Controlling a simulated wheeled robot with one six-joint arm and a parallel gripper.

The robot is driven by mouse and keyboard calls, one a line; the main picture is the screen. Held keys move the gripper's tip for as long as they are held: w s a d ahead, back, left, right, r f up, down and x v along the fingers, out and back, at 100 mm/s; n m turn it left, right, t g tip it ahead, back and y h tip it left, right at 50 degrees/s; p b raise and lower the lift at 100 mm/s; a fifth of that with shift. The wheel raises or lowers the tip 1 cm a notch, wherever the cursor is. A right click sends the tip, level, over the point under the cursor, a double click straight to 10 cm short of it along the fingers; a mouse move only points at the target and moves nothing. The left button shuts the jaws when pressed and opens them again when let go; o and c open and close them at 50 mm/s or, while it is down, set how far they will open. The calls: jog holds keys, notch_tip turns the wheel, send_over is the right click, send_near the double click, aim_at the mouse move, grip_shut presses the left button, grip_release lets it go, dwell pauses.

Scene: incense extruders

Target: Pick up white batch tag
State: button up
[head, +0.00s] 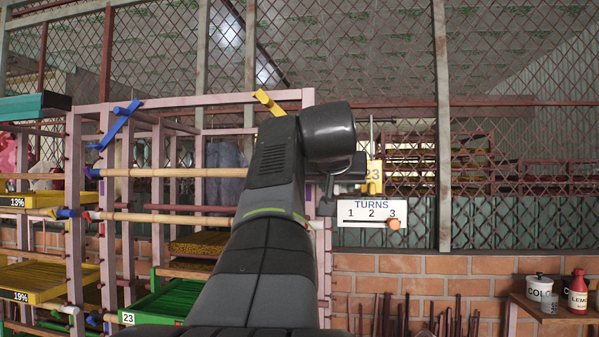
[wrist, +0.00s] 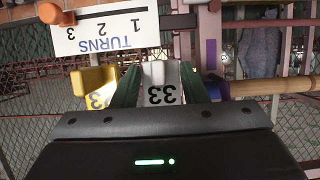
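The white batch tag (wrist: 161,92), with a black 33 on it, shows in the wrist view between the two fingers of my gripper (wrist: 161,72). The dark green fingers stand apart, one at each side of the tag. Whether they touch its edges I cannot tell. In the head view my gripper (head: 343,186) is at the left end of the TURNS board, and the white tag is hidden there. A yellow tag (wrist: 100,97) marked 23 hangs beside the white one, close to one finger; it also shows in the head view (head: 374,177).
The white TURNS board (head: 372,212), with numbers 1, 2, 3 and an orange knob (head: 394,224), is very close to my gripper. A pink rack (head: 73,220) with bamboo poles and trays stands left. A mesh fence is behind. A shelf with pots (head: 540,286) is at lower right.

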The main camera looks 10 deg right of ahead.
jog(key=shift+c, duration=1.1)
jog(key=shift+r, duration=0.1)
jog(key=shift+r, duration=1.65)
jog(key=s+f+b+v, duration=0.1)
jog(key=f+v, duration=0.3)
jog(key=v, duration=1.3)
jog(key=shift+s+a+b, duration=0.3)
jog(key=shift+s+b, duration=0.35)
jog(key=shift+b, duration=0.15)
jog(key=shift+r, duration=0.1)
